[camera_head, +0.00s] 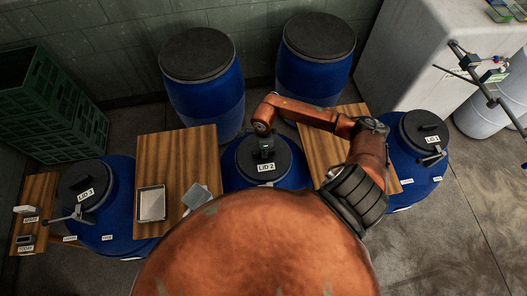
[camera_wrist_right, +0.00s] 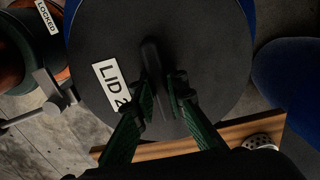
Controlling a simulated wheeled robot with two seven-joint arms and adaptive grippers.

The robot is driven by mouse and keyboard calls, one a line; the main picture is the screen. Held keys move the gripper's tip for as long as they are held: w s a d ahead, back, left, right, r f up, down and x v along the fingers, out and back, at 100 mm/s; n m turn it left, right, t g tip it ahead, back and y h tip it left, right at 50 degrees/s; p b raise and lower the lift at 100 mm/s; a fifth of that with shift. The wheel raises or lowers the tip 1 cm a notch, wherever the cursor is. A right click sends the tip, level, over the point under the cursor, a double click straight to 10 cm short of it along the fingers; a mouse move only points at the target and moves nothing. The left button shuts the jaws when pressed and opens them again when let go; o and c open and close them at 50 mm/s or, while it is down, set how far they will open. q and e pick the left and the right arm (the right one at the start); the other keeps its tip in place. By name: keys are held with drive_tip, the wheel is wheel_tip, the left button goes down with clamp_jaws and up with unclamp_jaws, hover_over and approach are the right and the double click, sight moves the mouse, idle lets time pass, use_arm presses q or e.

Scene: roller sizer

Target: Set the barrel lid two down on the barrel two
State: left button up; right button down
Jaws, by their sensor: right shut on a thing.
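Barrel lid two (camera_head: 275,172) is a round black disc with a raised handle and a white "LID 2" label. It is over the top of blue barrel two (camera_head: 234,182) at the centre of the head view. I cannot tell whether it rests on the rim or is slightly above it. My right gripper (camera_head: 264,147) is shut on the lid's handle. In the right wrist view the lid (camera_wrist_right: 205,45) fills the middle, with the fingers (camera_wrist_right: 163,95) on either side of the handle. The barrel's rim is hidden under the lid. My left gripper is not in view.
Barrels with lid three (camera_head: 87,185) and lid one (camera_head: 424,130) stand left and right, with metal clamp levers. Wooden tables (camera_head: 185,150) (camera_head: 322,150) flank barrel two; the left one holds a metal tray (camera_head: 152,203). Two black-topped barrels (camera_head: 203,85) (camera_head: 315,70) stand behind.

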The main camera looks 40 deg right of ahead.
drive_tip(key=c, duration=1.9)
unclamp_jaws()
drive_tip(key=shift+c, duration=0.2)
drive_tip(key=shift+r+p, duration=0.25)
drive_tip(key=shift+p, duration=0.15)
wheel_tip(320, 180, up, 13)
drive_tip(key=b, duration=0.2)
drive_tip(key=shift+f+b, duration=0.15)
drive_tip(key=shift+b, duration=0.15)
